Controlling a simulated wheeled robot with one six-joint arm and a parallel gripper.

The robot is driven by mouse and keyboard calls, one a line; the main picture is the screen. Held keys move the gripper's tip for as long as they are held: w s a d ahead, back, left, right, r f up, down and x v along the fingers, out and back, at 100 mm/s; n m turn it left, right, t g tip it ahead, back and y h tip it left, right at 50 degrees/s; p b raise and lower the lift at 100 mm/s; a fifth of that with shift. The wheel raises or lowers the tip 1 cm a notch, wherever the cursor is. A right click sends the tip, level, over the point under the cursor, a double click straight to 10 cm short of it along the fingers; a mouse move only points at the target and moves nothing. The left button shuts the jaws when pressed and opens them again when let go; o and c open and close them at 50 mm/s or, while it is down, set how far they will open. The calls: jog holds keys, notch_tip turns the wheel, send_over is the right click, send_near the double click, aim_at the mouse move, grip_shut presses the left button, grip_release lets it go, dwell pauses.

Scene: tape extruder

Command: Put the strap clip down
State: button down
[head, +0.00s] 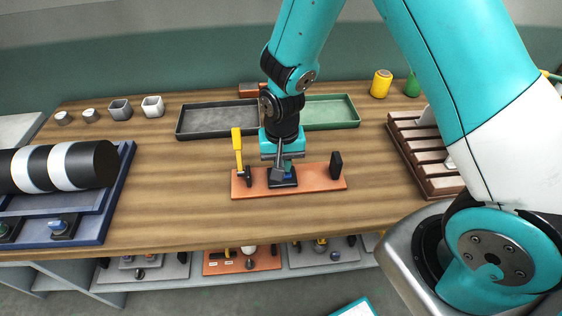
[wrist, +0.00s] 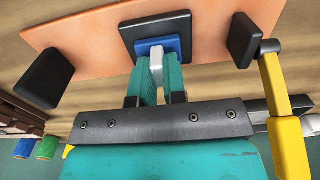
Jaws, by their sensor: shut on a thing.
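The strap clip seems to be the piece with a black base, a blue block (wrist: 160,46) and a pale upright tab (wrist: 156,62). In the wrist view my gripper (wrist: 157,68) is shut on the tab, one teal finger on each side. In the head view my gripper (head: 284,170) points down over the middle of an orange board (head: 318,178), and the black base (head: 285,184) shows below the fingers. The base looks to be at the board's surface; I cannot tell whether it touches. The fingers partly hide the clip.
On the board, a yellow-handled lever (head: 237,141) stands close left of my gripper and a black block (head: 336,164) stands to the right. Grey (head: 212,131) and green (head: 345,123) trays lie behind. A blue fixture (head: 92,228) with a striped roll is at left; a brown rack (head: 405,150) is at right.

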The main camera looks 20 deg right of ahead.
jog(key=shift+f, duration=0.2)
jog(key=c, duration=1.2)
grip_release()
jog(key=shift+r, duration=0.1)
jog(key=shift+o, duration=0.2)
jog(key=shift+r, duration=0.45)
notch_tip(320, 180, up, 11)
jog(key=s+a+r+n+y, duration=0.2)
jog(key=s+r+n, duration=0.3)
jog(key=s, duration=0.4)
jog(key=s+a+r+n+y, duration=0.2)
jog(key=s+r+n, duration=0.3)
jog(key=s+r, duration=0.3)
jog(key=shift+s+a+n, duration=0.4)
jog(key=shift+s, duration=0.35)
